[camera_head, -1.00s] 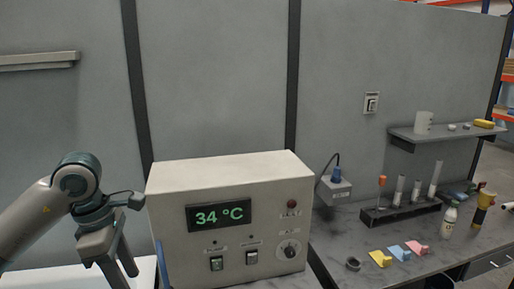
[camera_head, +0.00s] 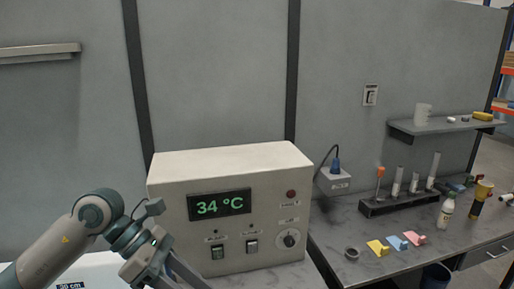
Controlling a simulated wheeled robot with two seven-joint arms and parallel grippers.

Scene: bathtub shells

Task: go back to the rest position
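My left gripper (camera_head: 184,279) is at the bottom left, in front of the lower left of a beige control box. Its fingers point down and to the right, and their tips are cut off or hidden at the lower edge, so I cannot tell how far apart they are. I see nothing held in the visible part. My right gripper is not in view.
The beige box (camera_head: 170,205) shows 34 °C, with switches and a knob. A dark counter (camera_head: 335,222) to its right bears a tube rack (camera_head: 400,206), a bottle (camera_head: 446,212) and yellow, blue and pink pieces. A shelf (camera_head: 440,127) is above. A white surface lies at lower left.

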